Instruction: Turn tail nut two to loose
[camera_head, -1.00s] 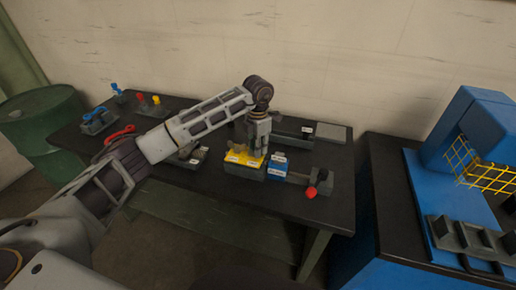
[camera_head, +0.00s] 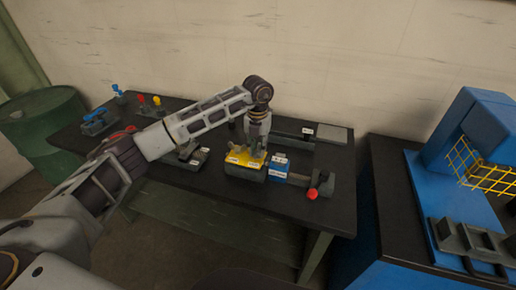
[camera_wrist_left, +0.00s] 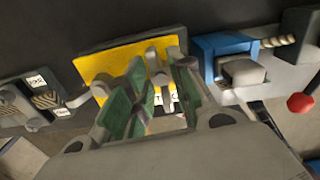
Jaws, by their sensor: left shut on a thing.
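The yellow-topped block (camera_head: 243,160) sits near the front middle of the dark bench. My left gripper (camera_head: 257,148) points down over it. In the left wrist view the green-padded fingers of the left gripper (camera_wrist_left: 160,95) sit around a small grey nut-like part (camera_wrist_left: 157,66) on the yellow plate (camera_wrist_left: 105,65). The gripper is shut on that part. The fingers hide most of it, and the labels near it are too small to read, so I cannot tell which nut it is. My right gripper is not in view.
A blue block (camera_head: 279,166) stands just right of the yellow one, with a red knob (camera_head: 312,194) farther right. A grey labelled fixture (camera_head: 190,155) is on the left. Coloured-handled parts (camera_head: 150,103) stand at the back left. A blue machine (camera_head: 480,125) is at right.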

